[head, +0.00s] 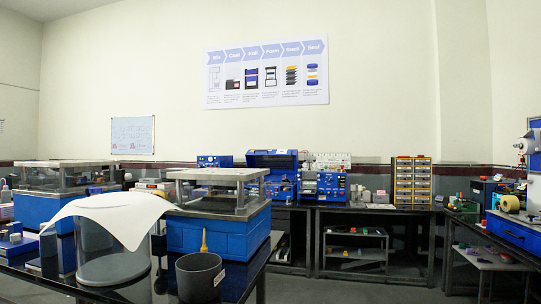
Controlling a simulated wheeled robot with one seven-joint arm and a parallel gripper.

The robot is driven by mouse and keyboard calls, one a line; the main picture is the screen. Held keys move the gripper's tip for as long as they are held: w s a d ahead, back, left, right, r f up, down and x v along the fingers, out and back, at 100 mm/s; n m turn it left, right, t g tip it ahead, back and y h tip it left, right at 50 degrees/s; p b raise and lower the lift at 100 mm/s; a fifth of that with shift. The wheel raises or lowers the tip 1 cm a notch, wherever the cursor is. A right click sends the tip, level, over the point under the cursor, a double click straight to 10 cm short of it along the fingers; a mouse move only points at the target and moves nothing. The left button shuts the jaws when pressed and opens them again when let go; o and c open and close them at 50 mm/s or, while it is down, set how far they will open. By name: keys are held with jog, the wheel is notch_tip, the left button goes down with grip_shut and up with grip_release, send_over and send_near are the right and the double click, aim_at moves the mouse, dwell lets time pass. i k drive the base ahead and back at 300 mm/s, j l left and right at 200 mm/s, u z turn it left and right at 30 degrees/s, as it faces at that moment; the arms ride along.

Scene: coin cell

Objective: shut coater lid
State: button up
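I cannot tell for sure which machine is the coater. A blue machine (274,168) on the back bench has a blue lid (272,157) that stands raised, with its inside open to the front. Two larger blue boxes with clear-sided covers under flat tops stand nearer, one at the centre left (215,235) and one at the far left (45,207). My gripper is not in the head view, and nothing is seen touching the raised lid.
A dark glossy table (238,272) fills the lower left, bearing a clear cylinder (112,262) under a curved white sheet (118,214) and a dark cup (201,277). A drawer cabinet (412,181) stands on the back bench. Open floor (370,286) lies in front of that bench.

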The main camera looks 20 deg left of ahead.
aim_at(280, 162)
jog(key=i+u, duration=0.15)
jog(key=i, duration=2.35)
jog(key=i+u, duration=0.2)
jog(key=i, duration=0.4)
jog(key=i+l+u, duration=0.2)
jog(key=i, duration=0.35)
jog(key=i+l+u, duration=0.15)
jog(key=i, duration=0.4)
jog(key=i+j+u, duration=0.15)
jog(key=i, duration=0.25)
jog(key=i+j+u, duration=0.15)
jog(key=i+j, duration=0.15)
jog(key=i+j+u, duration=0.15)
jog(key=i, duration=0.4)
